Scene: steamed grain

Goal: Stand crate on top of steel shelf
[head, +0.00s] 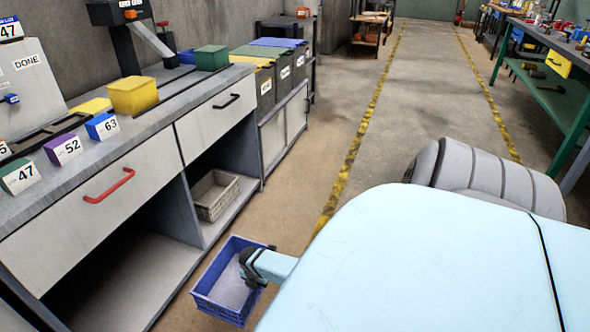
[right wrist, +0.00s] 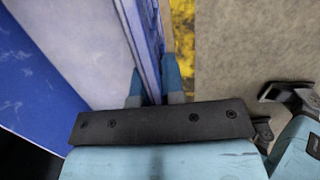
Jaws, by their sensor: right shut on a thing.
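A blue crate (head: 212,297) hangs low in front of the workbench in the head view, its open side up and a pale bottom showing inside. My right gripper (head: 250,268) is shut on the crate's right wall. In the right wrist view my right gripper's fingers (right wrist: 155,88) stand on either side of the blue crate wall (right wrist: 138,40). A dark metal shelf (head: 312,72) stands against the back wall beyond the bins; I cannot tell whether it is the steel shelf. My left gripper is not in view.
A long grey workbench (head: 150,130) on the left holds numbered blocks, a yellow box (head: 133,95) and a green box (head: 211,58). A grey crate (head: 214,195) sits in its lower compartment. A green table (head: 545,75) is at right. The floor aisle between is clear.

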